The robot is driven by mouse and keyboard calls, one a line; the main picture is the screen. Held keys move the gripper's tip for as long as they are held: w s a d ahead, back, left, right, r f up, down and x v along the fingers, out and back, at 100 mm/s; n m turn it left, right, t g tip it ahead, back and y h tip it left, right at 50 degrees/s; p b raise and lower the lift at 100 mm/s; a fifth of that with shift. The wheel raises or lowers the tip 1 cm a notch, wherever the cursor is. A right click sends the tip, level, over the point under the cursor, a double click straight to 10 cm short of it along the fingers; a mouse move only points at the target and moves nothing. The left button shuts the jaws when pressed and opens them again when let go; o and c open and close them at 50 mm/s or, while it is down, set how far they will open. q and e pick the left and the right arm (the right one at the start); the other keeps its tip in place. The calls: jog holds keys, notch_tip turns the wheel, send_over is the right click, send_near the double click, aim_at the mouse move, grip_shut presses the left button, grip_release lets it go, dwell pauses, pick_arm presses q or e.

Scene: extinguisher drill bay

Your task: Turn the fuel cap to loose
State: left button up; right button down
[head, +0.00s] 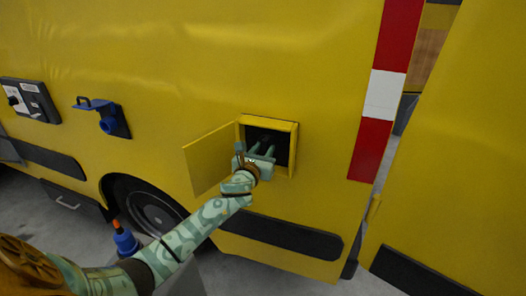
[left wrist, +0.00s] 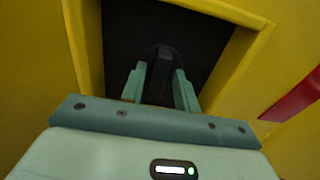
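The fuel cap (left wrist: 161,57) is a black knob with a raised grip, set in a dark recess behind an open yellow flap (head: 208,160). In the head view it (head: 268,141) is dim and partly hidden by my gripper. My left gripper (head: 263,150) reaches into the recess. In the left wrist view its fingers (left wrist: 160,90) lie one on each side of the cap's grip, seemingly against it with no clear gap. The cap's markings and exact turn are too dark to read. My right gripper is not in view.
The recess has a yellow frame (head: 294,150) close around my gripper. A blue fitting (head: 108,119) and a dark switch panel (head: 30,99) sit farther left on the yellow vehicle side. A blue object with an orange top (head: 125,241) stands near my left arm.

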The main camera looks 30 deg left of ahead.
pick_arm(q)
grip_shut()
jog(key=shift+n, duration=0.3)
jog(key=n, duration=0.3)
jog(key=shift+a+p, duration=0.1)
jog(key=shift+p, duration=0.25)
jog(key=n, duration=0.5)
jog(key=shift+a+f, duration=0.1)
jog(key=n+p, duration=0.1)
jog(key=n, duration=0.4)
jog(key=shift+s+a+f, duration=0.1)
jog(key=shift+f+n+p, duration=0.15)
jog(key=shift+n+p, duration=0.25)
jog(key=shift+n, duration=2)
jog(key=shift+f, duration=0.1)
